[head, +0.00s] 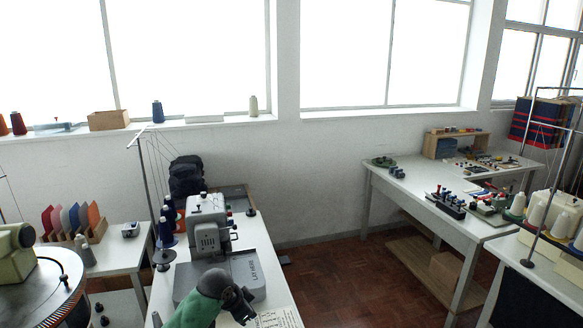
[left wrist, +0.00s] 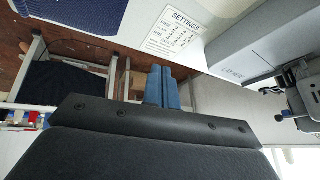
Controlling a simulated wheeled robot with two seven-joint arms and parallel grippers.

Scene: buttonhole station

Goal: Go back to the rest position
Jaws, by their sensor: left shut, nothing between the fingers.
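My left arm comes in at the bottom of the head view, a green link ending in a dark wrist and gripper (head: 238,304). This gripper is over the white table (head: 268,298), in front of the grey buttonhole machine (head: 208,232). In the left wrist view, the blue fingers of my left gripper (left wrist: 163,88) are together, with nothing between them. The "SETTINGS" sheet (left wrist: 176,32) and the grey machine base (left wrist: 235,42) show beyond them. The sheet also lies on the table near the gripper in the head view (head: 279,318). My right gripper is not in view.
Dark thread cones (head: 167,232) and a thin thread stand (head: 149,190) are left of the machine. A round-topped station (head: 42,292) is at the far left. A white workbench (head: 420,200) with tools stands right. Brown floor (head: 350,280) lies clear between.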

